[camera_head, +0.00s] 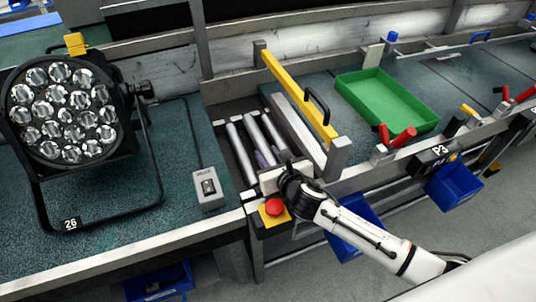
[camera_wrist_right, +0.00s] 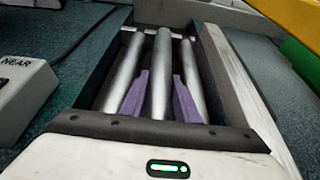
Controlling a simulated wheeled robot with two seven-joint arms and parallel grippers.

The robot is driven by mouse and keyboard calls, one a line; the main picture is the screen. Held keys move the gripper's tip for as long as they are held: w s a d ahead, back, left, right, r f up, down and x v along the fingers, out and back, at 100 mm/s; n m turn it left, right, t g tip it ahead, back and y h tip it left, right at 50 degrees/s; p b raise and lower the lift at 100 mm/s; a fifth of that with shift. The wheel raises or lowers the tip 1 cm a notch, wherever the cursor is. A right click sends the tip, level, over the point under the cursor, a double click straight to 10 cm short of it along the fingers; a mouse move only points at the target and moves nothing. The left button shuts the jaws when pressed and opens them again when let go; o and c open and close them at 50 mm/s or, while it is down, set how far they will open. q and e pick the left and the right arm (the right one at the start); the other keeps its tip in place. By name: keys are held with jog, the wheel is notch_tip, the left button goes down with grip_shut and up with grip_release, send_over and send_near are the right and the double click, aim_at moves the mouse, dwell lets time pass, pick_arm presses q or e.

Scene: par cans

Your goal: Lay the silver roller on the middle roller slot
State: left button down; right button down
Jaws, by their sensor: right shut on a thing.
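The silver roller (camera_head: 257,137) is a smooth metal cylinder in the roller gap of the bench, and it also shows in the right wrist view (camera_wrist_right: 159,75). It lies lengthwise in the middle, between and about parallel to a left roller (camera_wrist_right: 126,72) and a right roller (camera_wrist_right: 191,80). My right gripper (camera_wrist_right: 159,97) has its purple fingers on both sides of the middle roller and is shut on it near its close end. It also shows in the head view (camera_head: 263,158). I cannot tell whether the roller's ends rest in the middle slot. My left gripper is not in view.
A yellow-topped gate (camera_head: 298,95) with a black handle stands just right of the rollers. A grey switch box (camera_head: 208,188) sits to the left, and a red button (camera_head: 274,207) is at the front. A large lamp (camera_head: 62,110) stands far left; a green tray (camera_head: 385,100) lies right.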

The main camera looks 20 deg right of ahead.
jog(key=shift+w+r, duration=0.1)
jog(key=shift+r, duration=0.05)
dwell(0.5)
jog(key=c, duration=1.3)
grip_release()
jog(key=shift+f, duration=0.25)
